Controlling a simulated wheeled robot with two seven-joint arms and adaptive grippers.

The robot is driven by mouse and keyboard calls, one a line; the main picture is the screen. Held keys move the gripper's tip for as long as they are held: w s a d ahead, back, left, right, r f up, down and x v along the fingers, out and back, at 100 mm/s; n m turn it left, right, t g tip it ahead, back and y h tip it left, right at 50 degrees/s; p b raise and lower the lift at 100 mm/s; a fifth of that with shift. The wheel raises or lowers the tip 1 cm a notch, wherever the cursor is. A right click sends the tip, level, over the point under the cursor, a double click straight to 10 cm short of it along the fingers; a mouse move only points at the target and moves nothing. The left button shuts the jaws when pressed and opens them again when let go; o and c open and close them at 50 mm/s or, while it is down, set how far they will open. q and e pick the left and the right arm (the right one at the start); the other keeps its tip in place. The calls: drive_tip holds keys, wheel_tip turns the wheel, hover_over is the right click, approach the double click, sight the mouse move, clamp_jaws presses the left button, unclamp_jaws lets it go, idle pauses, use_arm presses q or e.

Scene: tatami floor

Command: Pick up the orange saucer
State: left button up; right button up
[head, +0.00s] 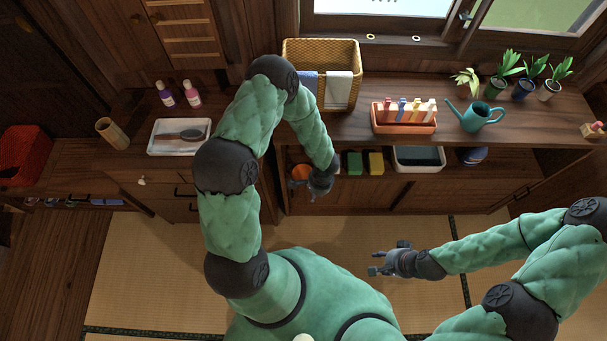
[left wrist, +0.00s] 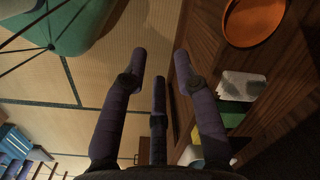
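The orange saucer (head: 299,171) sits on the lower shelf of the wooden cabinet, partly hidden by my left arm and gripper. In the left wrist view the saucer (left wrist: 254,22) is at the upper right, round with a raised rim. My left gripper (head: 316,192) is in front of the shelf edge, close to the saucer but apart from it. In the left wrist view its fingers (left wrist: 160,68) are spread and empty, left of the saucer. My right gripper (head: 376,258) is over the tatami, with its fingers apart and nothing between them.
Beside the saucer on the shelf are a whitish block (left wrist: 242,84), a green block (head: 354,163) and a yellow block (head: 376,163). A white-rimmed basin (head: 419,168) is further right. The countertop above holds a wicker basket (head: 345,55). The tatami floor (head: 150,260) is clear.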

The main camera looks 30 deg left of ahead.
sight(303, 175)
use_arm(q)
drive_tip(key=w+a+r+t+y, duration=0.1)
drive_tip(key=w+a+t+y, duration=0.1)
drive_tip(key=w+a, duration=0.25)
drive_tip(key=w+b+x, duration=0.1)
drive_tip(key=b+x, duration=0.2)
drive_tip(key=x, duration=0.7)
drive_tip(key=shift+f+m+b, duration=0.3)
drive_tip(key=shift+f+m, duration=0.05)
drive_tip(key=shift+m, duration=0.05)
drive_tip(key=shift+d, duration=0.1)
clamp_jaws()
